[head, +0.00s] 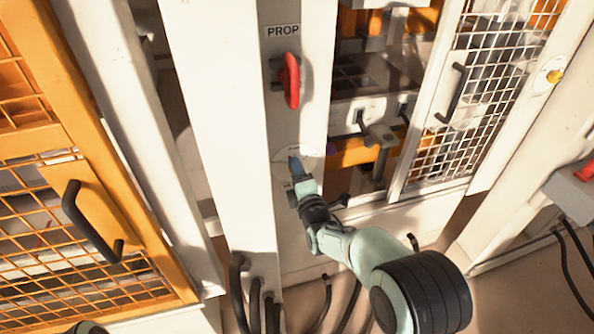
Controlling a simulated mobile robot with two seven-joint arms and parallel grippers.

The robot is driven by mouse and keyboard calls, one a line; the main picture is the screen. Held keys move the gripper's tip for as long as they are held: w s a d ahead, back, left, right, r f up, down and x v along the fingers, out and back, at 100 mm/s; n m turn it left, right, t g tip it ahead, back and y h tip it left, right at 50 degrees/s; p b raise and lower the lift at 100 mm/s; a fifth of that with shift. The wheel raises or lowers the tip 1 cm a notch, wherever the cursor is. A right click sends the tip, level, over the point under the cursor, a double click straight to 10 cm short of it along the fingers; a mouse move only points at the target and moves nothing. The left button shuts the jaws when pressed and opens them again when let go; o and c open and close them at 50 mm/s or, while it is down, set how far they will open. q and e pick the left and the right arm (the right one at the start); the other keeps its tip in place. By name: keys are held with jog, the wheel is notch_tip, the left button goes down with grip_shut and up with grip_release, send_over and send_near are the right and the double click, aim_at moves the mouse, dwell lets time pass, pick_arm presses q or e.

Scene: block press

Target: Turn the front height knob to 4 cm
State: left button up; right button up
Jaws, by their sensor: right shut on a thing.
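The height knob (297,165) sits on the white column below the PROP sign, in front of a pale round dial plate (310,155). Only a small part of the knob shows, as my right gripper (298,176) covers most of it. My right gripper is shut on the knob, with the arm reaching up from the lower right. The dial's marks are too small to read, and the knob's setting cannot be told. My left gripper is not in view.
A red handle (291,80) stands out above the dial, under the PROP sign (283,31). A white mesh door with a black handle (453,93) is at right. An orange mesh door with a black handle (88,222) is at left. Black cables (240,290) run below.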

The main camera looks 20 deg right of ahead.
jog(key=shift+d+f+n+p, duration=0.1)
jog(key=shift+n+p, duration=0.25)
jog(key=shift+n, duration=1.8)
jog(key=shift+f+n+p, duration=0.1)
jog(key=shift+n+p, duration=0.25)
jog(key=shift+n, duration=1.8)
jog(key=o, duration=1)
jog(key=shift+o, duration=0.2)
jog(key=s, duration=1.3)
jog(key=shift+s+d+p, duration=0.2)
jog(key=shift+d+p, duration=0.05)
jog(key=shift+p, duration=0.1)
